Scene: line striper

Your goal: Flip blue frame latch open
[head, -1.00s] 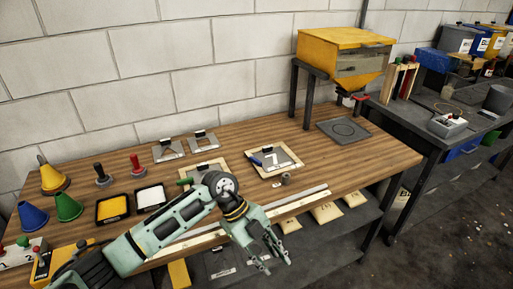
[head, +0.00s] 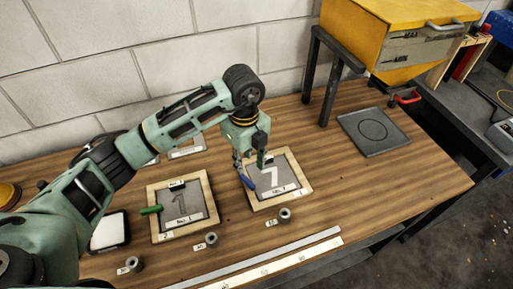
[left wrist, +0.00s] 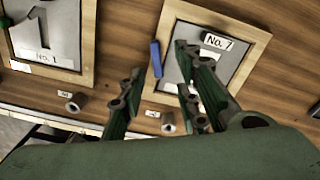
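The blue frame latch (head: 247,182) is a short blue handle on the left edge of the wooden frame (head: 305,188) that holds a grey plate marked 7. It also shows in the left wrist view (left wrist: 156,58), where it lies between the finger sides in the picture. My left gripper (head: 250,164) is above that frame's upper left part, pointing down. Its fingers are apart and empty, and they appear close to the latch; I cannot tell whether they touch it. The gripper also shows in the left wrist view (left wrist: 155,85). My right gripper is not in view.
A second frame (head: 156,228) with a plate marked 1 and a green latch (head: 151,210) lies to the left. Small metal cylinders (head: 285,214) stand in front. A yellow hopper (head: 395,35) on dark legs and a dark square plate (head: 373,131) are right. The table's right middle is clear.

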